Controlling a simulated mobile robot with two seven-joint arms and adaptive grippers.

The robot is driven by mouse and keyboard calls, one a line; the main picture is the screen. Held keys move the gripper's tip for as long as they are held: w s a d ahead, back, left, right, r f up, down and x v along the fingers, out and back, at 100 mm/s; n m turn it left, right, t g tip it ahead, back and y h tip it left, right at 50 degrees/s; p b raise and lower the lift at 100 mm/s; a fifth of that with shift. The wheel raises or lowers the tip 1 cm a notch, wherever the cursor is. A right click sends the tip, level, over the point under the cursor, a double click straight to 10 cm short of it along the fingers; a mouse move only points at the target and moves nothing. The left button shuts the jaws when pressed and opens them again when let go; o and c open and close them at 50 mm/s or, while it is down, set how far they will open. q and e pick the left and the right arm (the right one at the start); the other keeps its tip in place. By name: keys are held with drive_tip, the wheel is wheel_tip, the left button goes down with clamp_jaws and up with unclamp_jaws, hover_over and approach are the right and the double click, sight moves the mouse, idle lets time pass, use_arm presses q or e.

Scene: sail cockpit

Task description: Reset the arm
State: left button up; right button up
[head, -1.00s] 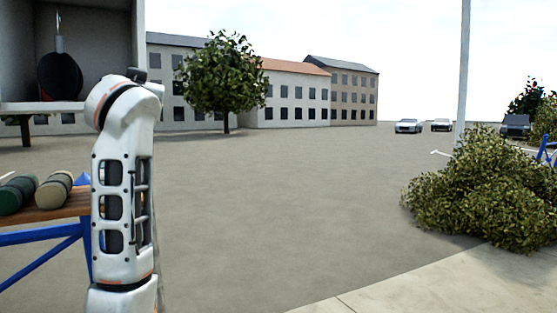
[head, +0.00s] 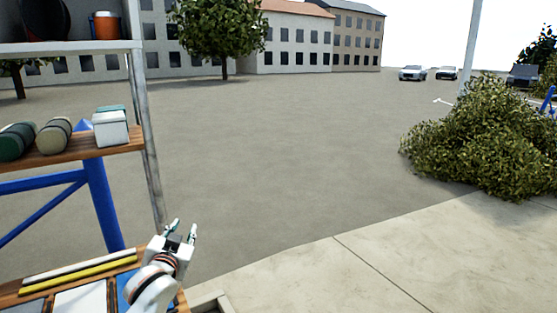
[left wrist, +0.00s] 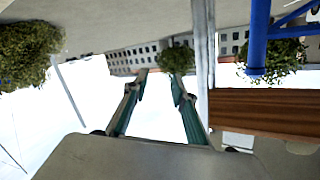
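My left gripper (head: 181,231) is low at the left in the head view, beside the lower wooden shelf. Its two fingers stand apart with nothing between them. My left arm is mostly out of view below. My right gripper is in neither view.
A shelf rack with a blue frame (head: 103,205) stands at the left. Its wooden shelf holds rolled bundles (head: 54,136) and a white box (head: 110,128). An orange container (head: 105,26) is higher up. A bush (head: 480,140) stands right; the middle ground is clear.

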use_arm(q)
drive_tip(key=s+d+f+m+g+h, duration=0.1)
drive_tip(key=s+d+f, duration=0.1)
drive_tip(key=s+f, duration=0.75)
drive_tip(key=s+d+f+g+h, duration=0.1)
drive_tip(key=s+f+g, duration=0.1)
drive_tip(key=s+f, duration=0.8)
drive_tip(key=s+d+f+g+h, duration=0.2)
drive_tip(key=s+d+f, duration=0.1)
drive_tip(key=s+f, duration=1.2)
drive_tip(key=s, duration=0.3)
